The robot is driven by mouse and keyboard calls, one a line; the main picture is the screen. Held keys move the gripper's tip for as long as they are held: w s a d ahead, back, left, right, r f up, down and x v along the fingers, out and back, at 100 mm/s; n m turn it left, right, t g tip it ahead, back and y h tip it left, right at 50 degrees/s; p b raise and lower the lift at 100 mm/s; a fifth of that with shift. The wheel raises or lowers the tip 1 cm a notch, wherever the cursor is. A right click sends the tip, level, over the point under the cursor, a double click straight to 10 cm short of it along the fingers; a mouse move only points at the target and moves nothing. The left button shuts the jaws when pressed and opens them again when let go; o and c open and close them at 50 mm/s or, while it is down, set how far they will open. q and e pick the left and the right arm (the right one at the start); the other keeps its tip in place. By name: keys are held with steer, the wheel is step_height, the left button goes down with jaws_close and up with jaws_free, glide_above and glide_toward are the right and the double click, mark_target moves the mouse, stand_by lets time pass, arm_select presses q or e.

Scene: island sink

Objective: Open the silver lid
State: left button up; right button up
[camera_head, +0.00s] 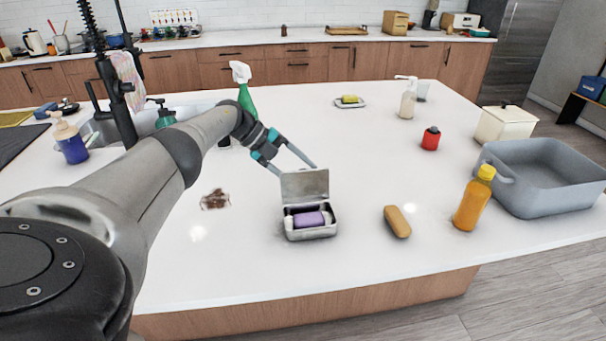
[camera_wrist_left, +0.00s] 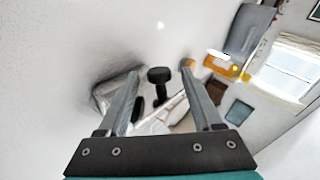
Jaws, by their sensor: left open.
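The silver lid (camera_head: 304,185) stands raised, roughly upright, at the back of a small silver tin (camera_head: 312,234) on the white island. A purple item (camera_head: 307,219) lies inside the tin, with pale items beside it. My left gripper (camera_head: 296,166) is open, its fingers just behind and above the lid. Whether a fingertip touches the lid cannot be told. In the left wrist view my left gripper (camera_wrist_left: 160,76) is spread with nothing clearly between its fingers, and a silvery shape (camera_wrist_left: 106,94) shows by the left finger. My right gripper is not in view.
A brown sponge-like bar (camera_head: 397,221), an orange bottle (camera_head: 474,199) and a grey basin (camera_head: 545,178) stand to the right of the tin. A green spray bottle (camera_head: 245,90) stands behind. The counter in front of the tin is clear.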

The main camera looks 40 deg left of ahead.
arm_select(q)
steer(key=v, duration=1.3)
steer(key=shift+s+a+r+b, duration=0.2)
steer(key=shift+s+b, duration=0.05)
steer(key=shift+b, duration=0.2)
